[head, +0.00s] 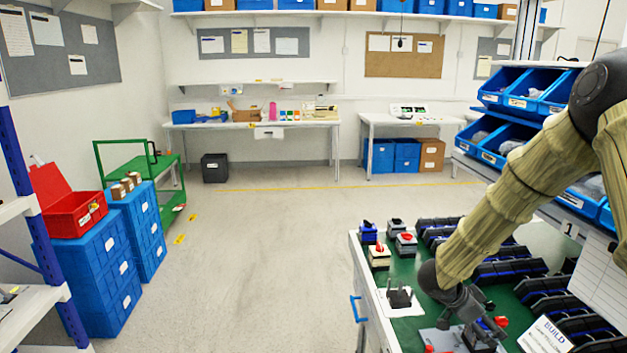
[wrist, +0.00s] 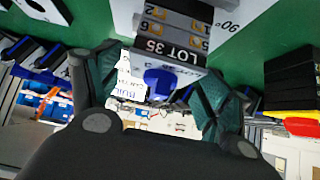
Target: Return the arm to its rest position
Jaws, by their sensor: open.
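My gripper (head: 478,322) is low over the green-topped workbench (head: 408,258) at the lower right in the head view. My arm reaches down to it from the right. In the wrist view my gripper (wrist: 152,92) is open, with a teal-padded finger on each side. A gap shows between the knob and the fingers. My gripper covers much of this spot in the head view.
Several small switches, one with a red knob (head: 379,248), stand at the bench's far left corner. Rows of black bins (head: 508,270) lie right of my arm. Blue bins (head: 505,88) fill a rack behind it. The floor (head: 262,255) left of the bench is clear.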

